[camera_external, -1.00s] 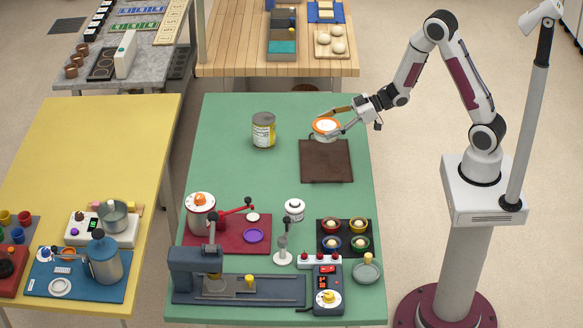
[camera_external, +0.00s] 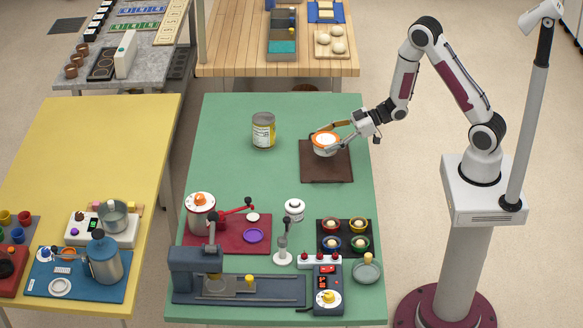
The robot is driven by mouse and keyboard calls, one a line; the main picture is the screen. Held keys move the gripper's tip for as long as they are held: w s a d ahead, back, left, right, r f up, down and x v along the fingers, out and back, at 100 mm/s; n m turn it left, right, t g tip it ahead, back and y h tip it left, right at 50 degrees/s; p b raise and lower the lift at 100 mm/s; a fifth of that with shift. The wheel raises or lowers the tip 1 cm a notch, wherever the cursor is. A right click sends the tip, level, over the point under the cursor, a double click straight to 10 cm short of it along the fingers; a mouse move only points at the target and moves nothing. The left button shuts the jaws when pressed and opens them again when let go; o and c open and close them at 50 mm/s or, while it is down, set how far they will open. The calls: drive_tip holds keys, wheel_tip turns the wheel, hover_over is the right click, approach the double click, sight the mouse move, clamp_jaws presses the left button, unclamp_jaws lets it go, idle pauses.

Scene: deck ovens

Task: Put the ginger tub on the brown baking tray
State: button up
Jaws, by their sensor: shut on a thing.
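The ginger tub (camera_external: 325,145), white with an orange rim, is in my gripper (camera_external: 331,139). The gripper's fingers are shut on it from the right and upper side. The tub is over the upper part of the brown baking tray (camera_external: 327,172). I cannot tell whether its base touches the tray or hangs just above it. The tray lies flat on the green table (camera_external: 240,185) and its lower part is bare.
A yellow-labelled can (camera_external: 263,131) stands left of the tray. Toward the front are a red mat (camera_external: 228,243) with a pot, a white-topped jar (camera_external: 294,209), a dark tray of coloured cups (camera_external: 344,238) and a grey machine (camera_external: 195,272). The table's upper left is clear.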

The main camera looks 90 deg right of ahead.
drive_tip(key=shift+f, duration=0.1)
drive_tip(key=shift+f, duration=1.95)
drive_tip(key=shift+f, duration=0.1)
drive_tip(key=o, duration=1.2)
drive_tip(key=shift+o, duration=0.2)
drive_tip(key=shift+v, duration=3.8)
drive_tip(key=shift+w, duration=0.1)
